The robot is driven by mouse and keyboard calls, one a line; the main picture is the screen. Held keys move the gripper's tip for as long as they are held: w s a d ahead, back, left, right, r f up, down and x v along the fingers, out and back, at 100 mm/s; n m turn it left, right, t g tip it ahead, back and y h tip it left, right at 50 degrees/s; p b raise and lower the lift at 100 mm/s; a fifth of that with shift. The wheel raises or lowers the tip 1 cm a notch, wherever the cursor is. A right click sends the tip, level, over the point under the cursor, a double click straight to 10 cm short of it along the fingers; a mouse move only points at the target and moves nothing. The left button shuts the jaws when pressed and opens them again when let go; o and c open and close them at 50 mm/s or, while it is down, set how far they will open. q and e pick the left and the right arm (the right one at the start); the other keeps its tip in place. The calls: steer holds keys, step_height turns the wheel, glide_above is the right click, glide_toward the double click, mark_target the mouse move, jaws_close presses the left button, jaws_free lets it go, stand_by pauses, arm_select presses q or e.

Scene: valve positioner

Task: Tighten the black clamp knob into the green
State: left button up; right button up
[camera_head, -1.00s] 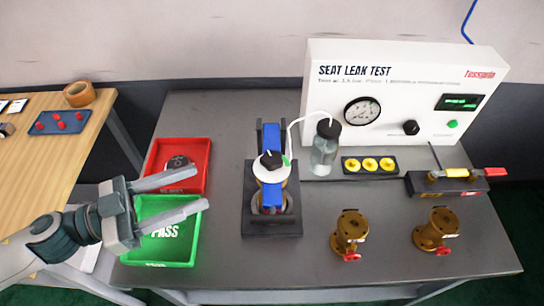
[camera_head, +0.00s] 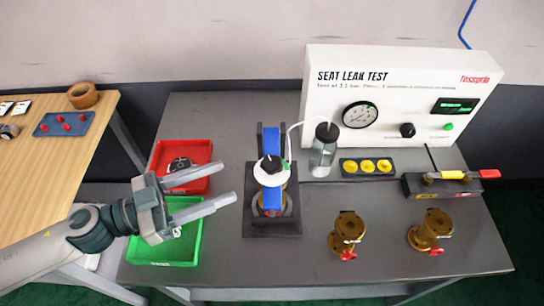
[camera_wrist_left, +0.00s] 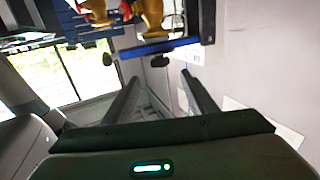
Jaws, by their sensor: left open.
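The black clamp knob (camera_head: 270,164) sits on top of a white round dial (camera_head: 272,174) with a green mark at its right edge. The dial is on a blue clamp (camera_head: 271,140) that stands upright on a dark base (camera_head: 258,228), around a brass valve mostly hidden beneath. My left gripper (camera_head: 228,185) is open and empty, left of the clamp and apart from it, above the trays. Its two fingers (camera_wrist_left: 158,98) also show spread in the left wrist view, with nothing between them. My right gripper is not in view.
A red tray (camera_head: 205,153) and a green tray (camera_head: 196,247) lie left of the clamp. A bottle (camera_head: 323,152) with a tube stands right behind it, before the white test panel (camera_head: 392,75). Brass valves (camera_head: 347,232) stand at right. The table front is clear.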

mark_target(272, 162)
arm_select(q)
steer(key=p+x, duration=0.6)
steer(key=x, duration=0.5)
steer(key=shift+d+r, duration=0.1)
steer(key=shift+d, duration=0.15)
steer(key=shift+w+d, duration=0.25)
steer(key=shift+d, duration=0.2)
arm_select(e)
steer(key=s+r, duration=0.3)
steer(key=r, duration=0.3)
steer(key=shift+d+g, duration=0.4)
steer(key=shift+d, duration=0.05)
arm_select(q)
steer(key=shift+c, duration=0.4)
steer(key=c, duration=1)
